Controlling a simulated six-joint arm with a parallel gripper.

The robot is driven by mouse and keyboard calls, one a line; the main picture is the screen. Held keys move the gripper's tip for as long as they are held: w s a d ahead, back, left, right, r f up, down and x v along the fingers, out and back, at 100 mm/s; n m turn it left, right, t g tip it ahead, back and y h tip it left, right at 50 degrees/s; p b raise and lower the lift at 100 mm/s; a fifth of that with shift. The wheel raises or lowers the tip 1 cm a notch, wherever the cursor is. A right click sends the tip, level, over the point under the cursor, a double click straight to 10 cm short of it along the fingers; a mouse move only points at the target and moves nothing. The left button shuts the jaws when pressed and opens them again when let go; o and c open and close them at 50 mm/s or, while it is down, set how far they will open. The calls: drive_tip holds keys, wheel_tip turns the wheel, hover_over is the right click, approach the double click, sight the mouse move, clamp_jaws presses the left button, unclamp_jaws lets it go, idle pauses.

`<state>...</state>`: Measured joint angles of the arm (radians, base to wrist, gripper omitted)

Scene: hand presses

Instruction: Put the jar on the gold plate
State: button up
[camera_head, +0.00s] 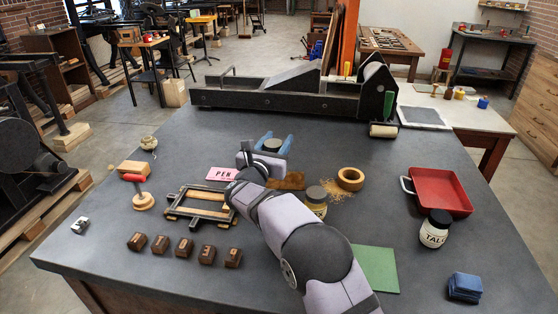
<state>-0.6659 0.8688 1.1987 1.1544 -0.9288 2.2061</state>
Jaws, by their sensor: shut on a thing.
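My gripper (273,145) has blue fingers and is shut around a round, dark-topped thing (272,146) beyond the middle of the table. Its top looks like a jar lid; its body is mostly hidden. A jar with a dark lid and a yellowish label (316,203) stands right beside my arm, partly covered by it. A white jar with a dark lid, marked TALC (435,230), stands at the right by the red tray. A brown-gold flat piece (291,181) lies just beyond my forearm, partly hidden; I cannot tell whether it is the gold plate.
A wooden ring bowl (350,178) sits by scattered golden grains. A red tray (440,188), green sheet (377,269) and blue stack (465,287) lie right. A wooden frame (187,207), several brown blocks and a pink PEN card (221,174) lie left. A long press (280,95) spans the back.

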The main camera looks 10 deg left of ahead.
drive_tip(key=shift+f+p, duration=0.55)
drive_tip(key=shift+f, duration=2.3)
drive_tip(key=shift+f+b, duration=0.2)
drive_tip(key=shift+b, duration=0.15)
drive_tip(key=o, duration=1.2)
drive_tip(key=shift+o, duration=0.2)
drive_tip(key=shift+r, duration=0.1)
drive_tip(key=shift+r+p, duration=0.1)
drive_tip(key=shift+p, duration=0.25)
drive_tip(key=s+b, duration=0.1)
drive_tip(key=s, duration=0.3)
drive_tip(key=s+a+b, duration=0.1)
drive_tip(key=s, duration=0.3)
drive_tip(key=s+b, duration=0.1)
drive_tip(key=s, duration=0.3)
drive_tip(key=shift+a, duration=0.4)
